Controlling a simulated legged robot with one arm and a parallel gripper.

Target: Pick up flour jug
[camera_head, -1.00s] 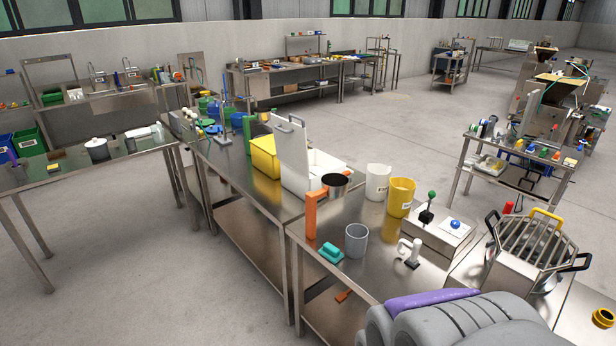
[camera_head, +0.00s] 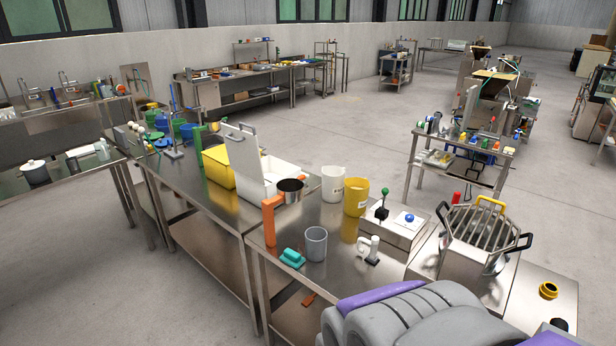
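A white jug (camera_head: 333,184) with a small dark label and a yellow jug (camera_head: 355,198) with a pale label stand upright side by side on the steel table (camera_head: 225,208). A grey see-through cup (camera_head: 315,244) stands nearer on the same table. I cannot read the labels, so I cannot tell which of these is the flour jug. My gripper is not in view. A grey and purple part, seemingly of my own arm or body, fills the bottom right.
Open floor (camera_head: 377,140) lies behind the table.

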